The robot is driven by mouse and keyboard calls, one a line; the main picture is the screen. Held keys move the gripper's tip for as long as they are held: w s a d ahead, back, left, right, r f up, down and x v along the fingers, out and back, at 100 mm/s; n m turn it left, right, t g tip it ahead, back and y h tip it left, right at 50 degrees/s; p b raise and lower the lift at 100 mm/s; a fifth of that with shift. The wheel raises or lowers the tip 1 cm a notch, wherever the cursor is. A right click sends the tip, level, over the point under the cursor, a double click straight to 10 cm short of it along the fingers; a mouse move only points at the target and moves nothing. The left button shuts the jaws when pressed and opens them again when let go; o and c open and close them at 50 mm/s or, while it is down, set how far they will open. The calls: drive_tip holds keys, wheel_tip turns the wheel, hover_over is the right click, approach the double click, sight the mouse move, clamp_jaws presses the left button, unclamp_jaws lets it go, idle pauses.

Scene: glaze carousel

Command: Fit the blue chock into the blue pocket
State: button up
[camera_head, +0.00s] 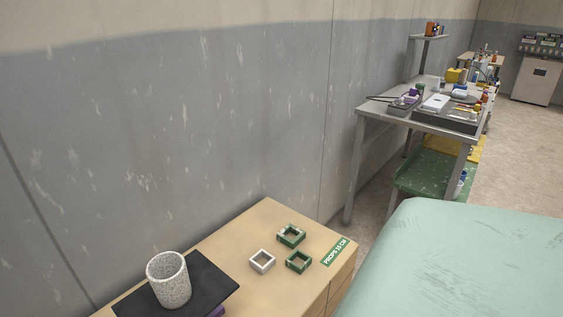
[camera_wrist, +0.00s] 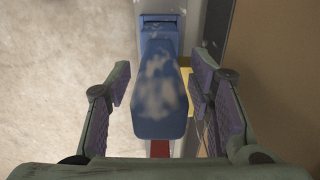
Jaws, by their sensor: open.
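In the wrist view, a blue, worn-looking piece (camera_wrist: 160,95) lies between the fingers of my gripper (camera_wrist: 160,72). It looks like the blue chock, but I cannot be sure. My gripper is open, with a gap on each side of the piece. A darker blue part (camera_wrist: 159,24) shows just beyond its far end, on a grey strip; I cannot tell whether it is the blue pocket or part of the same piece. The near underside is hidden by the piece. In the head view, neither my gripper nor a clear chock or pocket shows.
A red patch (camera_wrist: 160,149) and a yellow patch (camera_wrist: 186,78) show beside the blue piece. A brown surface (camera_wrist: 279,70) lies to the right. In the head view, a wooden cabinet (camera_head: 215,246) bears a speckled cup (camera_head: 168,279) and small square frames. A cluttered workbench (camera_head: 371,108) stands behind.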

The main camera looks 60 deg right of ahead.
wheel_tip(320, 180, up, 12)
drive_tip(key=shift+r, duration=0.1)
idle(0.8)
